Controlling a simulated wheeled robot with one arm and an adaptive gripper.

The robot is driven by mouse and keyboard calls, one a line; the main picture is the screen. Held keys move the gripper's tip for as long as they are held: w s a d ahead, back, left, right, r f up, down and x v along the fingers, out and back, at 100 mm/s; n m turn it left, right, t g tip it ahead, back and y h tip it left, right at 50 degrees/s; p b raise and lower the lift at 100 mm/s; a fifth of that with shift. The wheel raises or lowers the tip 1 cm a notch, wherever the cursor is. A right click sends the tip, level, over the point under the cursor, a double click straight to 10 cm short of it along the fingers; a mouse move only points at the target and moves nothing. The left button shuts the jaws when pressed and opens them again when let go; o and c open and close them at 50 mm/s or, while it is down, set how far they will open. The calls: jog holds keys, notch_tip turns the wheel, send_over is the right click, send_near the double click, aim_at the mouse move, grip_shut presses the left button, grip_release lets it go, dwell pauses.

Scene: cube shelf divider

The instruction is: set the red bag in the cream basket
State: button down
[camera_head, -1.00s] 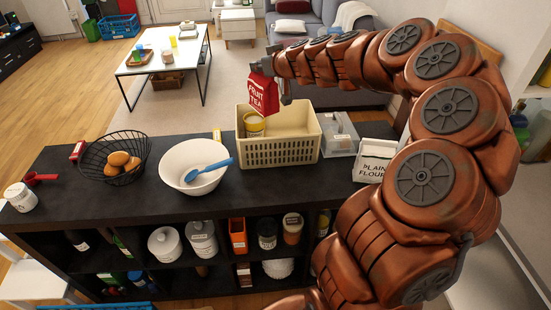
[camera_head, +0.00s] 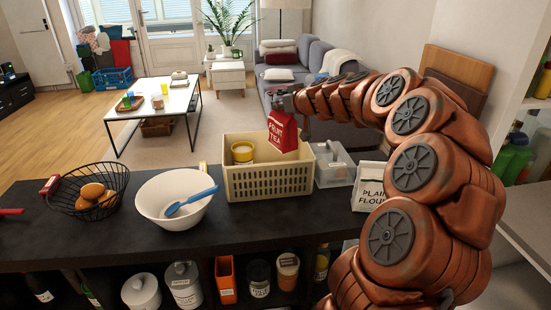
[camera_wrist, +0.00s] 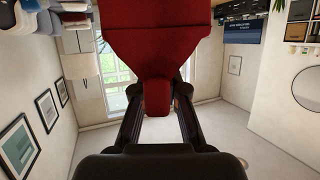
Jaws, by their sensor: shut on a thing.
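The red bag (camera_head: 282,131), labelled "FRUIT TEA", hangs upright from my gripper (camera_head: 284,103). In the wrist view the red bag (camera_wrist: 155,40) fills the upper middle, with its narrow end between the two fingers of my gripper (camera_wrist: 157,98). My gripper is shut on it. In the head view the bag appears above the right part of the cream basket (camera_head: 268,183), its lower end near the basket's rim level. The basket stands on the dark shelf top, and a yellow tin (camera_head: 242,152) is inside it at the left. The basket's floor is mostly hidden by its front wall.
A white bowl (camera_head: 150,205) with a blue spoon (camera_head: 190,201) stands left of the basket. A black wire basket (camera_head: 68,200) with brown items is farther left. A clear lidded box (camera_head: 333,165) and a flour bag (camera_head: 371,186) stand right of the basket.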

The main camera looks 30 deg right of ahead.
aim_at(280, 145)
notch_tip(280, 145, down, 14)
jog(key=shift+f+b, duration=0.15)
jog(key=shift+b, duration=0.3)
jog(key=shift+f, duration=0.2)
dwell(0.4)
jog(key=c, duration=1.2)
grip_release()
jog(key=shift+r, duration=0.1)
jog(key=shift+r, duration=0.2)
